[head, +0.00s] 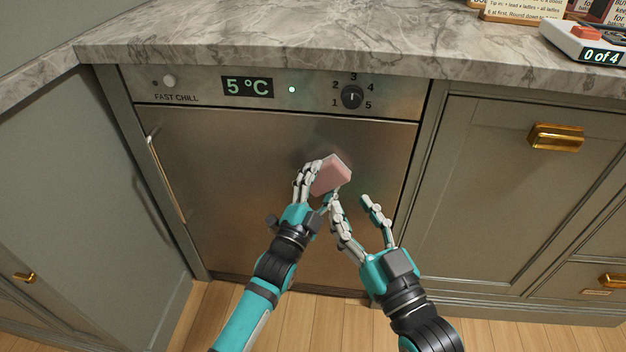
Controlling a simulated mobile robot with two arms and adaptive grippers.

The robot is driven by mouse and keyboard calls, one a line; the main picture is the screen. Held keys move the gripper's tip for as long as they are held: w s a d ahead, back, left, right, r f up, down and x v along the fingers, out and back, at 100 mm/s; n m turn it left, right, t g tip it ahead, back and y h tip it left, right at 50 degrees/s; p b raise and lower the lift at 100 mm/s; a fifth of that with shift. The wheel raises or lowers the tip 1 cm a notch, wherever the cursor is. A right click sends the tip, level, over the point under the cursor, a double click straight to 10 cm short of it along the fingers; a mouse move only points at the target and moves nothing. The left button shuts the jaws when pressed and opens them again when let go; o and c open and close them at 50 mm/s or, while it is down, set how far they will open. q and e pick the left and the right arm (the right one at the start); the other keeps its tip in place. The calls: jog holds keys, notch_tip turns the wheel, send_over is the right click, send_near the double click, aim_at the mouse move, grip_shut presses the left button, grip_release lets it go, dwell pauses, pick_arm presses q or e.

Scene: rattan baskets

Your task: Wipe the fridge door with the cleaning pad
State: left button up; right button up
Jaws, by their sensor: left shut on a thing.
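The fridge door (215,180) is a steel panel under the marble counter, with its handle (165,177) along the left edge. My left gripper (318,183) is shut on the pink cleaning pad (332,173) and holds it in front of the door's upper right part. I cannot tell whether the pad touches the door. My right gripper (352,207) is lower and to the right, its fingers spread apart and empty, close below the pad.
Above the door is a control panel with a 5 °C display (247,87) and a dial (352,97). The marble counter (300,35) juts out above. A counter device (590,45) reads 0 of 4. Cabinets with brass handles (556,137) flank the fridge.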

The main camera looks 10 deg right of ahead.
aim_at(274, 165)
pick_arm(q)
jog(key=shift+w, duration=0.1)
jog(key=shift+a+r, duration=0.1)
jog(key=shift+a, duration=0.05)
jog(key=shift+w+a+p, duration=0.2)
jog(key=shift+a+p, duration=0.1)
jog(key=shift+a, duration=0.2)
jog(key=shift+w+a+p, duration=0.2)
jog(key=shift+a, duration=0.5)
jog(key=shift+w+a+p, duration=0.15)
jog(key=shift+w+a, duration=0.05)
jog(key=shift+a, duration=0.5)
jog(key=shift+w+a+p, duration=0.25)
jog(key=shift+a, duration=0.7)
jog(key=shift+w+a+p, duration=0.2)
jog(key=shift+w+a, duration=0.05)
jog(key=shift+a, duration=0.7)
jog(key=shift+w+a, duration=0.25)
jog(key=shift+a, duration=0.35)
jog(key=shift+w+a, duration=0.25)
jog(key=shift+a, duration=0.4)
jog(key=shift+w+a, duration=0.25)
jog(key=shift+a, duration=0.35)
pick_arm(e)
notch_tip(274, 165, down, 10)
jog(key=s+d+g+h, duration=0.1)
jog(key=g+h, duration=0.1)
jog(key=g, duration=0.4)
jog(key=shift+s+d+r, duration=0.2)
jog(key=shift+s+d, duration=0.2)
